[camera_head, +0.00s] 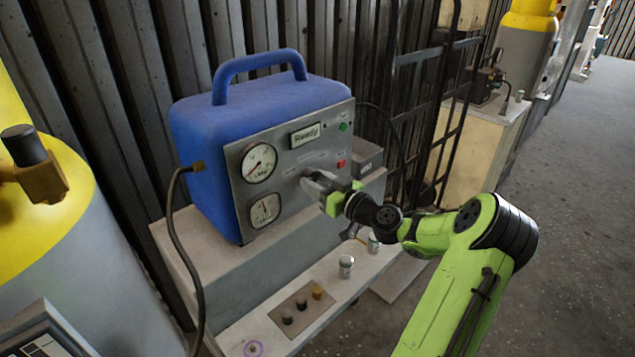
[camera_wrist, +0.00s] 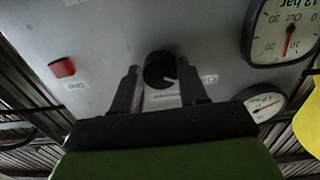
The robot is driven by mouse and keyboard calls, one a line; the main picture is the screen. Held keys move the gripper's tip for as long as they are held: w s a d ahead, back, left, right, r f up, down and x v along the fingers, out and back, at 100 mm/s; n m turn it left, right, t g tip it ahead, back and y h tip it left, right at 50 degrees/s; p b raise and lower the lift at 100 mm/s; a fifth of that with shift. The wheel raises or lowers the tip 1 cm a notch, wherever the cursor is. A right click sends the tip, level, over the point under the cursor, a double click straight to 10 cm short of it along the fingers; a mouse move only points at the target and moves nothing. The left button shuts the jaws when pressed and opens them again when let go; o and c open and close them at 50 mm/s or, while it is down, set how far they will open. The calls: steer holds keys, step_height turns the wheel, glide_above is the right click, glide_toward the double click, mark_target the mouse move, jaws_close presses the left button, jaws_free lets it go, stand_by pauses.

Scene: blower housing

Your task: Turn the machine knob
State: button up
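The machine is a blue box (camera_head: 262,105) with a grey front panel (camera_head: 285,195), standing on a pale ledge. Its round black knob (camera_wrist: 160,70) shows in the wrist view with a light pointer mark on its face. My gripper (camera_head: 312,180) is close to the middle of the panel and hides most or all of the knob in the head view. In the wrist view my gripper (camera_wrist: 158,74) is open, one finger on each side of the knob, with gaps between. I cannot tell how far the fingertips reach along it.
Two gauges (camera_head: 258,163) (camera_head: 265,209) are left of my gripper. A red switch (camera_head: 341,164) and a green light (camera_head: 344,127) are to its right. A lower shelf (camera_head: 270,335) holds small knobs. A yellow-topped cylinder (camera_head: 45,220) stands at left; a dark hose (camera_head: 180,250) hangs beside the machine.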

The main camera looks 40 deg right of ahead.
steer(key=shift+c, duration=0.9)
steer(key=shift+m, duration=0.3)
steer(key=m+p, duration=0.1)
steer(key=m, duration=0.3)
steer(key=shift+m+p, duration=0.3)
steer(key=shift+p, duration=0.05)
steer(key=m+p, duration=0.3)
steer(key=m, duration=0.3)
steer(key=shift+r+m, duration=0.1)
steer(key=shift+m, duration=0.2)
steer(key=m+p, duration=0.5)
steer(key=m, duration=0.1)
steer(key=shift+a, duration=0.1)
steer(key=m+p, duration=0.3)
steer(key=m, duration=0.1)
steer(key=shift+m+p, duration=0.75)
steer(key=shift+m, duration=0.35)
